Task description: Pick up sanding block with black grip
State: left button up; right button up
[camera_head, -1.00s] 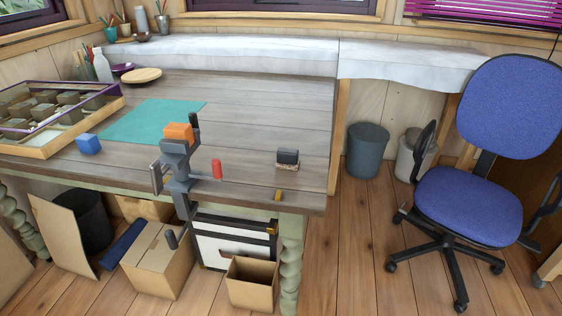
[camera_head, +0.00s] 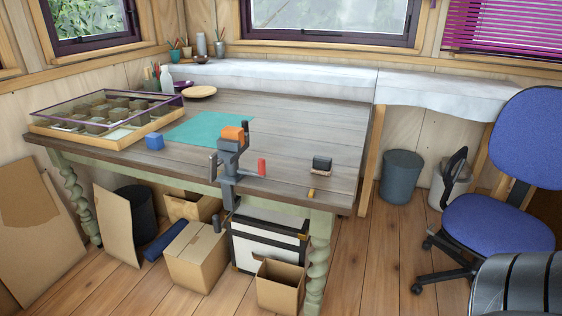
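The sanding block with the black grip (camera_head: 321,164) sits on the wooden workbench (camera_head: 282,137), near its right end and close to the front edge. Its dark grip is on top and a lighter base shows below. Nothing covers it. Neither of my grippers is in view. A dark, ribbed, rounded shape at the bottom right corner seems to be part of my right arm; its fingers are not shown.
A grey vise (camera_head: 228,165) with an orange block (camera_head: 233,133) and a red piece (camera_head: 262,167) stands at the bench's front edge. Boxes are underneath; a blue chair (camera_head: 495,222) stands right.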

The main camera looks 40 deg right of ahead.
aim_at(321, 164)
jog(key=u, duration=0.05)
jog(key=i, duration=0.9)
jog(key=z, duration=0.45)
